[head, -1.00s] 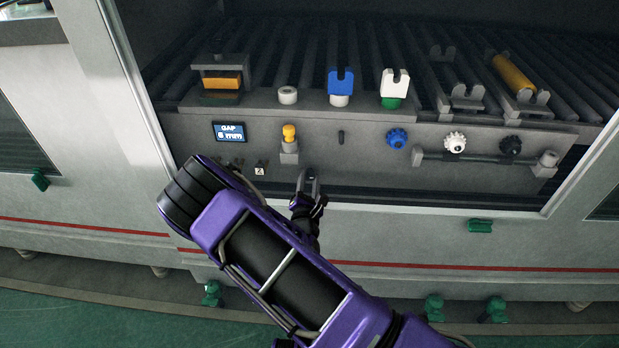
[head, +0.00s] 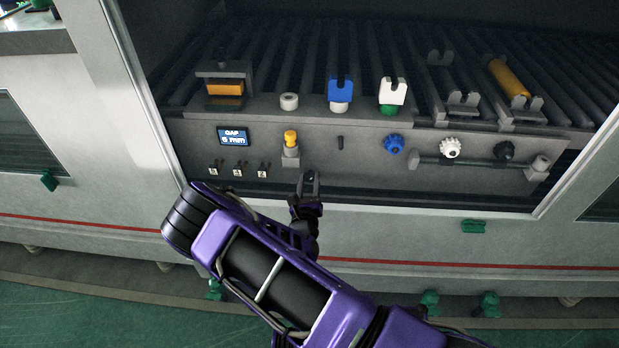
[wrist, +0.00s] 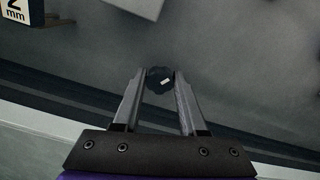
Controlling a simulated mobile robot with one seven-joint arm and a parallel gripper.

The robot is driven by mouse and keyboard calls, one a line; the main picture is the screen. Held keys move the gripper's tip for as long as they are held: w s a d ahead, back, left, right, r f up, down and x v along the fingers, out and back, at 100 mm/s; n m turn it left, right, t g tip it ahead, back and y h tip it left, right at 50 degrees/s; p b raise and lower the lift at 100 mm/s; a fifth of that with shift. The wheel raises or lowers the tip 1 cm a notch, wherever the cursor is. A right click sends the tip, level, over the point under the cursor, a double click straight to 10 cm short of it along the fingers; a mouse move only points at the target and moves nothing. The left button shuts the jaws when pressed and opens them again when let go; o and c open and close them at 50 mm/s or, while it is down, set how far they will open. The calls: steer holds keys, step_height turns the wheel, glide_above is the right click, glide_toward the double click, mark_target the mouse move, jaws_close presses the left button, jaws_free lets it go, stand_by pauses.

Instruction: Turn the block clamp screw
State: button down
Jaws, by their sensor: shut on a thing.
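A small dark knob with a scalloped edge and a white mark, which I take to be the block clamp screw (wrist: 159,80), sits between my fingertips in the wrist view. My gripper (wrist: 159,84) is shut on it, with one finger against each side. In the head view my gripper (head: 309,184) is at the lower edge of the grey panel, below and right of the yellow-topped post (head: 290,138). The fingers hide most of the screw there.
A display (head: 233,136) reads GAP 6 mm. Number tags (head: 237,172) hang under it, left of my gripper. Blue (head: 393,145), white (head: 450,148) and black (head: 503,151) toothed knobs sit to the right. A grey rod (head: 470,162) runs below them.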

steer(key=n+p, duration=0.1)
steer(key=n, duration=0.6)
steer(key=shift+f, duration=0.1)
stand_by(0.5)
steer(key=shift+c, duration=2.2)
jaws_free()
steer(key=shift+a, duration=0.1)
steer(key=s, duration=1.7)
steer(key=shift+s+a+p, duration=0.25)
steer(key=shift+p, duration=0.2)
